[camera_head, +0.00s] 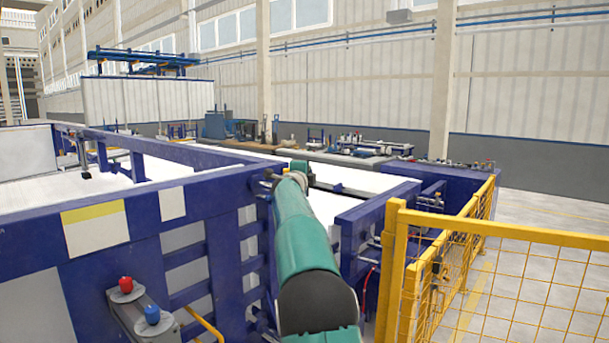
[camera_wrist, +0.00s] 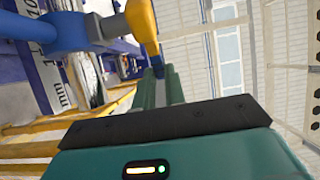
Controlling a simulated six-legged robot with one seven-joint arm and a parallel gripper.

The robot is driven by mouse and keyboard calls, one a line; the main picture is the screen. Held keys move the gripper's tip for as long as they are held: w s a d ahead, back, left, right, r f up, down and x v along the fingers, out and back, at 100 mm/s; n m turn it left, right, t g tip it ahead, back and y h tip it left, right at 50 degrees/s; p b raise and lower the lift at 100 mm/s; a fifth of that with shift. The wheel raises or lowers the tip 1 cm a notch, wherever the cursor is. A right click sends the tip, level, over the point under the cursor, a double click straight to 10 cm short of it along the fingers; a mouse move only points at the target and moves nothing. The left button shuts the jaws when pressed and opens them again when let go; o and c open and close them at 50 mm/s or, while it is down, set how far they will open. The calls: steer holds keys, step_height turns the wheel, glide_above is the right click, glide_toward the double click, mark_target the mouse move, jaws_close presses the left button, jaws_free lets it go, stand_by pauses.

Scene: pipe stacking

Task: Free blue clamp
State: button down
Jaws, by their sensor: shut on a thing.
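In the wrist view, a blue clamp (camera_wrist: 68,32) has a thick round blue body at the upper left. A grey collar joins it to a yellow lever (camera_wrist: 142,22), which bends down toward my gripper (camera_wrist: 160,82). The two green fingers are close together around the lever's narrow, dark end. The exact contact is small and hard to make out. In the head view, my green arm reaches away to the blue frame (camera_head: 110,235) and covers most of the gripper and clamp there.
A yellow mesh fence (camera_head: 500,270) stands close on the right of my arm. A control box with a red button (camera_head: 126,284) and a blue button (camera_head: 152,313) is at the lower left. Benches with equipment (camera_head: 350,150) stand farther back. Open floor shows beyond the fence.

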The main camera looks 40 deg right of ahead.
steer(key=shift+s+d, duration=0.4)
steer(key=shift+d, duration=0.15)
steer(key=c, duration=1.5)
jaws_free()
steer(key=shift+s+d, duration=0.1)
steer(key=shift+o, duration=0.2)
steer(key=shift+w+a, duration=0.2)
steer(key=shift+a, duration=0.05)
steer(key=v, duration=1.4)
steer(key=shift+w, duration=0.25)
steer(key=shift+a, duration=0.15)
